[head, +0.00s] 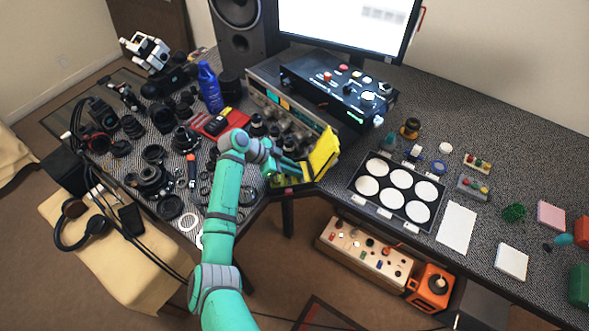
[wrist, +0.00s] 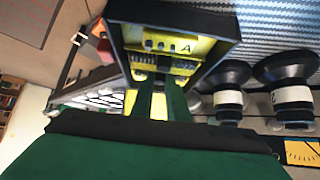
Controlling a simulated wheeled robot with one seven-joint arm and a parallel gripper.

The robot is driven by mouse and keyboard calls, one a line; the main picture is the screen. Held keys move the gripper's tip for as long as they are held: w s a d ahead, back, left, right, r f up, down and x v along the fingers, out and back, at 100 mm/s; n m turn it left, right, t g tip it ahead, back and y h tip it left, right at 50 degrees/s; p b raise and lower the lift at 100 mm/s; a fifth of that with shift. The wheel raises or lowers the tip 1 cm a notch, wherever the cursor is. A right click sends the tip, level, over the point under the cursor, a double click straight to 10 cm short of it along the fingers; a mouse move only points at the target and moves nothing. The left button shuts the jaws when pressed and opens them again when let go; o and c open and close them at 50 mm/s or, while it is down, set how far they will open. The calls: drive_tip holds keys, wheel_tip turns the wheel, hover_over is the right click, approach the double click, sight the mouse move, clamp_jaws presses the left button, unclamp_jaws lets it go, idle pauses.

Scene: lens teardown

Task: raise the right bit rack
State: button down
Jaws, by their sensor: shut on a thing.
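A small black case with a yellow inside (head: 322,152) stands at the inner corner of the desk, beyond the end of my arm. In the wrist view, the black case rim (wrist: 222,48) frames a yellow bit rack (wrist: 190,48), with a dark letter A and rows of dark bits. My gripper (wrist: 162,88) reaches into the case with both green fingers, shut on the rack's narrow yellow middle part. In the head view my gripper (head: 282,167) is at the case, its tips partly hidden. I cannot tell whether the rack is clear of its seat.
Black knobs (wrist: 228,85) of the grey instrument (head: 292,118) stand close to the right of the case in the wrist view. A tray of white discs (head: 393,190) lies to the right. Lens parts (head: 150,175) crowd the left desk.

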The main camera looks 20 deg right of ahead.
sight(305, 172)
drive_tip(key=shift+d+r, duration=0.1)
drive_tip(key=y, duration=0.1)
drive_tip(key=d+r+y, duration=0.1)
drive_tip(key=y, duration=0.2)
drive_tip(key=shift+s+d+r, duration=0.1)
drive_tip(key=shift+d+r, duration=0.1)
drive_tip(key=shift+d, duration=0.05)
drive_tip(key=y, duration=0.1)
drive_tip(key=d+y, duration=0.1)
drive_tip(key=y, duration=0.1)
drive_tip(key=shift+s+d+r+t, duration=0.1)
drive_tip(key=shift+r+t, duration=0.2)
drive_tip(key=shift+t, duration=0.1)
drive_tip(key=shift+s+d+r+y, duration=0.1)
drive_tip(key=shift+d+y, duration=0.3)
drive_tip(key=shift+y, duration=0.4)
drive_tip(key=c, duration=1.7)
unclamp_jaws()
